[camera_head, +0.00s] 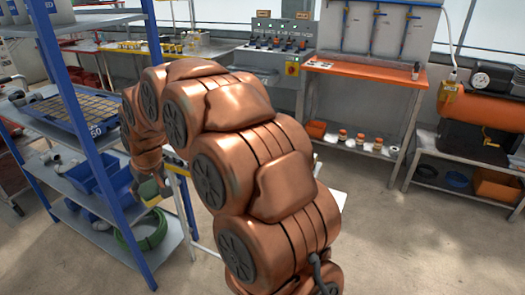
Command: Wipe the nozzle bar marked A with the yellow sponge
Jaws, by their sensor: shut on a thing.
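My gripper (150,190) hangs pointing down at the left, beside the blue-framed shelf rack. I cannot make out the nozzle bar marked A. My large copper-coloured arm covers the middle of the view and hides much of what lies behind it.
The shelf rack (75,58) with blue posts stands close left of my gripper, holding a blue tray (72,112) and blue bins (85,178). An orange-topped bench (365,72) and an orange compressor (485,108) stand behind. The floor at right is clear.

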